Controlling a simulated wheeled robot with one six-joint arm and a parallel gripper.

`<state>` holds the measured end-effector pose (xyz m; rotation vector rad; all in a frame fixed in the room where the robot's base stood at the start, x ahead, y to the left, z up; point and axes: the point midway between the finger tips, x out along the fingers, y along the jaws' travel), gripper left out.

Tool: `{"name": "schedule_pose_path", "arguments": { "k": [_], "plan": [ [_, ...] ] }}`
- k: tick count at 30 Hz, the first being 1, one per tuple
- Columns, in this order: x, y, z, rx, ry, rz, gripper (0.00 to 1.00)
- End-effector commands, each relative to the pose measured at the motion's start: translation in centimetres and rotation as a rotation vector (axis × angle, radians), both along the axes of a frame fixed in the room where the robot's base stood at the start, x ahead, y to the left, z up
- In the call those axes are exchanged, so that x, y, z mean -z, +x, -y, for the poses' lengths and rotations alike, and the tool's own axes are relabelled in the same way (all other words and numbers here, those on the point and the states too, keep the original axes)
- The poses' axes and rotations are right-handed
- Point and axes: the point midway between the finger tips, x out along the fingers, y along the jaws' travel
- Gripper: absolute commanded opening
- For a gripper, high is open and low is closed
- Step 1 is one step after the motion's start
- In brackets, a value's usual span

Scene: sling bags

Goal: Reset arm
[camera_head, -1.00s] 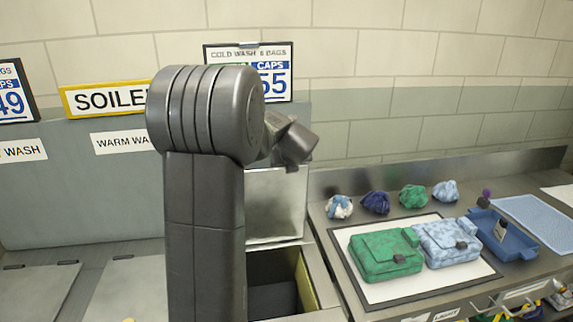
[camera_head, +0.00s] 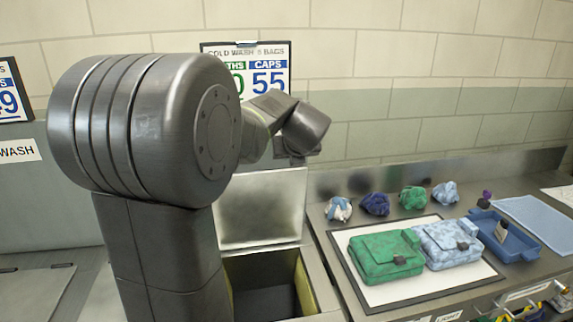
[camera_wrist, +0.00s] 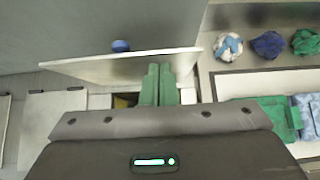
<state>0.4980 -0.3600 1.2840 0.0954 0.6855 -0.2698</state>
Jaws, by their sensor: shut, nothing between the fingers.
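My gripper (camera_wrist: 158,84) shows in the wrist view with its two green fingers side by side, shut and empty. It points toward the upright open lid (camera_wrist: 90,68) of a bin. In the head view my arm is bent on the left and centre, with its wrist in front of the wall. The gripper's fingers cannot be made out there. The open bin (camera_head: 313,283) is below the wrist, with its pale lid (camera_head: 262,205) standing up behind it.
On the right counter, a green bag (camera_head: 385,257) and a light blue bag (camera_head: 448,243) lie on a white mat (camera_head: 385,292). Several crumpled cloth bundles (camera_head: 375,204) sit behind them. A blue tray (camera_head: 517,238) and a blue cloth (camera_head: 535,218) are farther right.

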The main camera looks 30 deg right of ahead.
Motion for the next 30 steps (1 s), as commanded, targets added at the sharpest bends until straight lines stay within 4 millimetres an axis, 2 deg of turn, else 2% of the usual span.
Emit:
{"name": "schedule_pose_path", "arguments": {
  "k": [6,12,23,30],
  "plan": [
    [-2.0,-2.2,-0.6,0.001,-0.005,0.004,0.0],
    [-2.6,-2.8,-0.8,0.0,-0.004,0.004,0.0],
    [-2.5,-2.6,-0.8,0.0,-0.002,0.003,0.0],
    [-0.7,-0.5,-0.2,-0.001,0.0,0.0,0.0]
  ]
}}
